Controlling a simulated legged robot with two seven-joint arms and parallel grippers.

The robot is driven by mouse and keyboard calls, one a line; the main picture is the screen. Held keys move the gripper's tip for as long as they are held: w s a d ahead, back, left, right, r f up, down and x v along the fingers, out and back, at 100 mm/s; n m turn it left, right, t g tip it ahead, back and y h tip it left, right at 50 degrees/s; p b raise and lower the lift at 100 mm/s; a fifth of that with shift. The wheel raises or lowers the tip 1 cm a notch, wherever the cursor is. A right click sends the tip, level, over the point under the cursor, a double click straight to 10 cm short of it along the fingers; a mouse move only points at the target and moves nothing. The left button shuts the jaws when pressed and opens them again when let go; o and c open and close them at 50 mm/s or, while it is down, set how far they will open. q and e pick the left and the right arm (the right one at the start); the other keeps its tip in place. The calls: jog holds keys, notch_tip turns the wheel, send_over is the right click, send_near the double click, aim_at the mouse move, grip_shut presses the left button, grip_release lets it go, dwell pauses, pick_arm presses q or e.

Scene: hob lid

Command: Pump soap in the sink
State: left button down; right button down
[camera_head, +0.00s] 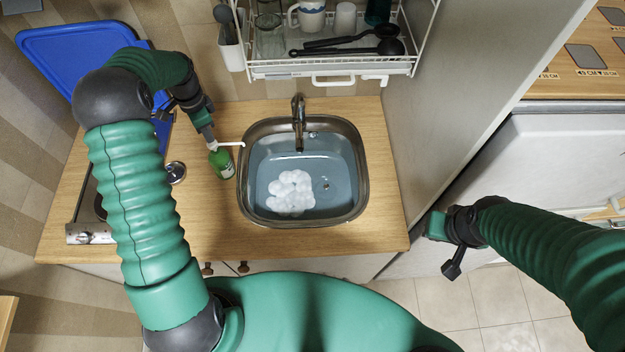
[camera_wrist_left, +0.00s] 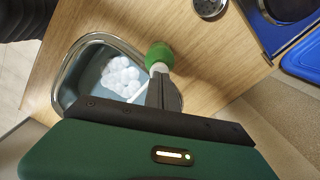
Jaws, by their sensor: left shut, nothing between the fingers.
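A green soap bottle (camera_head: 221,162) with a white pump and spout stands on the wooden counter just left of the sink, its spout reaching over the sink's rim. My left gripper (camera_head: 210,138) is shut, its fingertips at the top of the pump. In the left wrist view the shut fingers (camera_wrist_left: 160,90) reach to the green bottle (camera_wrist_left: 159,54) and partly hide the pump. The steel sink (camera_head: 358,205) holds a heap of white foam (camera_head: 290,192); it also shows in the left wrist view (camera_wrist_left: 62,80). My right gripper (camera_head: 450,232) hangs by the cabinet front at the right, far from the bottle.
A tap (camera_head: 298,125) stands at the sink's back edge. A dish rack (camera_head: 330,68) with cups and utensils hangs above it. A hob with a raised blue lid (camera_head: 60,50) is at the left. The counter front is clear.

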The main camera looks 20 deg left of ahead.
pick_arm(q)
jog(key=shift+f, duration=0.1)
jog(key=shift+f+b, duration=0.8)
jog(key=shift+f, duration=0.5)
jog(key=shift+s, duration=0.1)
jog(key=shift+r+p, duration=1.1)
jog(key=shift+r, duration=0.3)
notch_tip(320, 180, up, 6)
jog(key=p, duration=0.4)
jog(key=shift+p, duration=0.35)
